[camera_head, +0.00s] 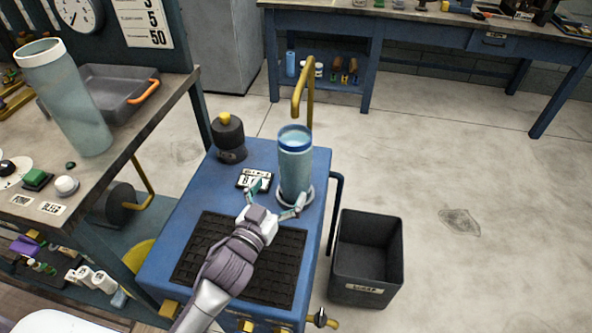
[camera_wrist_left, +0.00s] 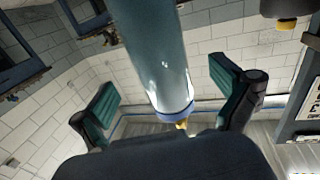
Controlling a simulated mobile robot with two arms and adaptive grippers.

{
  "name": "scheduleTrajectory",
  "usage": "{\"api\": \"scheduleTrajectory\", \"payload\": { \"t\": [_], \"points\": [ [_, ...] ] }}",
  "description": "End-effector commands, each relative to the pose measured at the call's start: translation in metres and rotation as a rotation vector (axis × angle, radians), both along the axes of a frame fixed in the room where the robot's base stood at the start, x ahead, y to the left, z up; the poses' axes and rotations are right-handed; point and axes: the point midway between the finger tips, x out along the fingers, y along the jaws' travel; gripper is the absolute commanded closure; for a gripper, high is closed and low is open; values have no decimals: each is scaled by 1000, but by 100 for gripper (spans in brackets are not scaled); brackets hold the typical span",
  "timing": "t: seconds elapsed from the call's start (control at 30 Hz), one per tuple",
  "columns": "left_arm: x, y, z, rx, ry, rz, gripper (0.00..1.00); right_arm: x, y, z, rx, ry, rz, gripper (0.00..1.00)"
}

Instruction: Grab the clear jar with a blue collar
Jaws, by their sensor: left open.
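The clear jar with a blue collar (camera_head: 295,168) stands upright under a yellow spout on a blue cabinet. It looks tall and bluish, and the collar is at its top. My left gripper (camera_head: 277,197) is open low on the near side of the jar, with one finger to each side. In the left wrist view the jar (camera_wrist_left: 152,55) shows between the two spread green-padded fingers (camera_wrist_left: 168,100), with gaps on both sides. I cannot tell how deep it sits between them. My right gripper is not in view.
A second tall clear jar (camera_head: 68,98) with a white collar stands on the left bench beside a grey tray (camera_head: 118,88). A black canister (camera_head: 229,138) and a small sign (camera_head: 254,181) are left of the spout. A dark bin (camera_head: 367,258) stands right of the cabinet.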

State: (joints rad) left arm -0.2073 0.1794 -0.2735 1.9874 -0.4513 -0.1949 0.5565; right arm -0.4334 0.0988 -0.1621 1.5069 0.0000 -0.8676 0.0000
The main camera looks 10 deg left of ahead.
Motion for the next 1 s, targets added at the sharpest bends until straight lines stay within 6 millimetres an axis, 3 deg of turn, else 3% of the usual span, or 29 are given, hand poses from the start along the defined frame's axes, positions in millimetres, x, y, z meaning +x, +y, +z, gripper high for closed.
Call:
{"api": "scheduleTrajectory", "payload": {
  "t": [0.1,0.37,0.6,0.9,1.0],
  "points": [
    [17,-4,0,0,-1,0,0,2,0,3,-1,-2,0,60],
    [38,-9,-2,2,-1,1,0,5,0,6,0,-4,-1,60],
    [70,-18,-3,1,0,0,0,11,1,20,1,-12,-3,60],
    [75,-19,-3,0,1,1,0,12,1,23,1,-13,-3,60],
    [74,-19,-3,0,1,1,17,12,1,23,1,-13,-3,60]
  ]
}}
